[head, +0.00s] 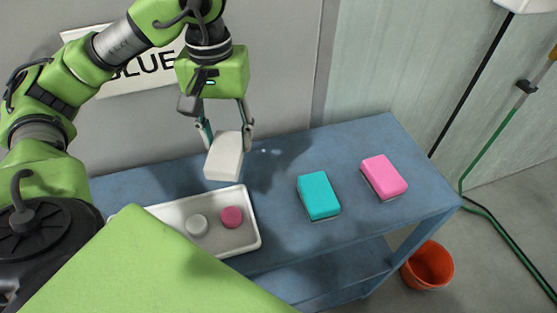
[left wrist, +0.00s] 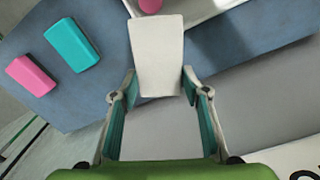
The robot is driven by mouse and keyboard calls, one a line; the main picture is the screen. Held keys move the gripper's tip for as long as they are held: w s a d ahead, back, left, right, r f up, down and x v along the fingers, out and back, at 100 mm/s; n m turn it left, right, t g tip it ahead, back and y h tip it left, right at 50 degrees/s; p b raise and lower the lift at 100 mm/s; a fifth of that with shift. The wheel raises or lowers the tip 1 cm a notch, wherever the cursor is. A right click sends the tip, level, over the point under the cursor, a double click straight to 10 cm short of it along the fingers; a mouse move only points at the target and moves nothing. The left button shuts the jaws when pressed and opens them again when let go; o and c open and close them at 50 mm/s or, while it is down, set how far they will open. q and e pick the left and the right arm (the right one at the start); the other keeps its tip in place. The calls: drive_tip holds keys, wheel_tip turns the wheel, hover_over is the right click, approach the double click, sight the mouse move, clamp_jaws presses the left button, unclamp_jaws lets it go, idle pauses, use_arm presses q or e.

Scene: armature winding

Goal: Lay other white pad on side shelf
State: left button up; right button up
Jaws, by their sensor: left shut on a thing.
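A white pad (head: 223,160) hangs in my left gripper (head: 225,135), above the blue table near the tray's back edge. In the left wrist view the same white pad (left wrist: 157,55) sits between the two fingertips of my left gripper (left wrist: 158,88). A teal pad (head: 319,195) and a pink pad (head: 384,176) lie on the blue table (head: 290,160) to the right. I cannot tell which surface is the side shelf. My right gripper is not in view.
A white tray (head: 252,236) on the table holds a white round piece (head: 197,225) and a pink round piece (head: 231,217). An orange bucket (head: 428,266) stands on the floor at the right. A lower shelf (head: 335,275) shows under the table. Table space around the colored pads is clear.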

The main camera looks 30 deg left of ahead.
use_arm(q)
drive_tip(key=w+d+f, duration=0.1)
drive_tip(key=w+f, duration=0.1)
drive_tip(key=w+d+f+p, duration=0.1)
drive_tip(key=w+d+f, duration=0.1)
drive_tip(key=w, duration=0.1)
drive_tip(key=w+d+f+p, duration=0.1)
drive_tip(key=w+d+f, duration=0.1)
drive_tip(key=shift+w+d+f, duration=0.1)
drive_tip(key=shift+w+f, duration=0.2)
drive_tip(key=shift+f, duration=0.1)
drive_tip(key=shift+w+f, duration=0.1)
drive_tip(key=shift+f, duration=0.1)
drive_tip(key=shift+w+d+f, duration=0.15)
drive_tip(key=shift+f, duration=0.1)
drive_tip(key=f, duration=0.1)
drive_tip(key=f+p, duration=0.2)
drive_tip(key=shift+w+d, duration=0.15)
drive_tip(key=shift+w, duration=0.1)
drive_tip(key=shift+f, duration=0.3)
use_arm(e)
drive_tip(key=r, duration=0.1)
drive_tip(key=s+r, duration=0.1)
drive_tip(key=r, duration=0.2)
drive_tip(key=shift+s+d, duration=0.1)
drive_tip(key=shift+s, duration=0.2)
use_arm(q)
drive_tip(key=shift+f, duration=0.1)
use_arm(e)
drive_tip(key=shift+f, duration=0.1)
